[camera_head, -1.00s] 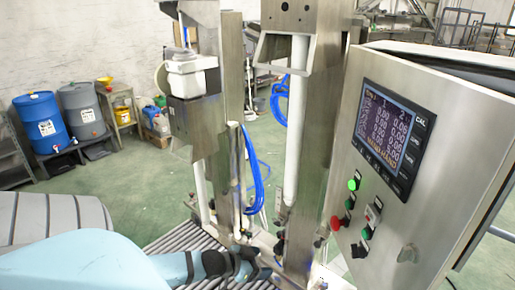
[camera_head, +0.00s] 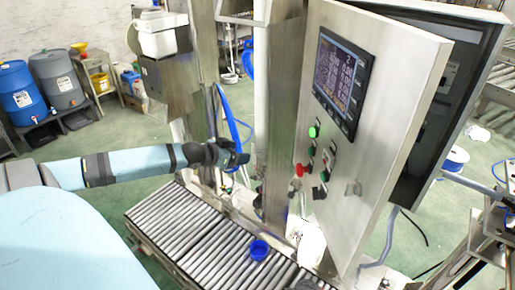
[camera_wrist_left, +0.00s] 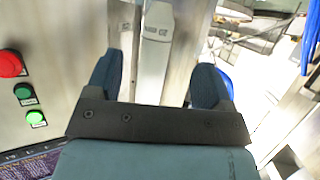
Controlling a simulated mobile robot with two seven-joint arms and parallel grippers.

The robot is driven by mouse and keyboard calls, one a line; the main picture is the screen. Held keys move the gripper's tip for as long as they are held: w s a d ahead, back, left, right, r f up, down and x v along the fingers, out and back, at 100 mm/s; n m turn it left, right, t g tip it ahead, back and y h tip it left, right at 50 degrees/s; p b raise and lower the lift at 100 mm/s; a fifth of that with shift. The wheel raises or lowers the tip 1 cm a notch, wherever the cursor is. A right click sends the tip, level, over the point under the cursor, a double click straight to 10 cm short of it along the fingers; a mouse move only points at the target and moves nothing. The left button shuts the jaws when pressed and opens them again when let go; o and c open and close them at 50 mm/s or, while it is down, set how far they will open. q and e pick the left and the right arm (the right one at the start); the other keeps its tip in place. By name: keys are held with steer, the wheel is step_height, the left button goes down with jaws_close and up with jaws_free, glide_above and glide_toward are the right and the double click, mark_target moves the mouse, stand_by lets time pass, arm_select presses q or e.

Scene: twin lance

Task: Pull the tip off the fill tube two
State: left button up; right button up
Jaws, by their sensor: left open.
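The filling machine has two upright steel columns. A pale fill tube (camera_head: 260,75) runs down the front of the right column (camera_head: 283,110); I take it as fill tube two. Its lower end and tip are not clear to me. My left gripper (camera_head: 238,158) reaches in from the left, in front of the left column and near the blue hoses. In the left wrist view its two dark fingers (camera_wrist_left: 157,82) are wide apart, with nothing clearly held between them. Grey and pale machine surfaces lie behind the gap. My right gripper is not in view.
A roller conveyor (camera_head: 185,225) runs below, with a blue round cup-like piece (camera_head: 259,250) over it. Blue and grey drums (camera_head: 60,92) stand at the far left.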

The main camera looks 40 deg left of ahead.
mark_target(260, 154)
arm_select(q)
steer(key=x, duration=1)
steer(key=shift+w+f+p, duration=0.1)
steer(key=shift+w+p, duration=0.15)
steer(key=shift+p, duration=0.1)
jaws_close()
steer(key=shift+f, duration=0.1)
steer(key=shift+s+d+f, duration=0.1)
steer(key=shift+f, duration=0.15)
steer(key=shift+f, duration=0.15)
steer(key=shift+f, duration=0.2)
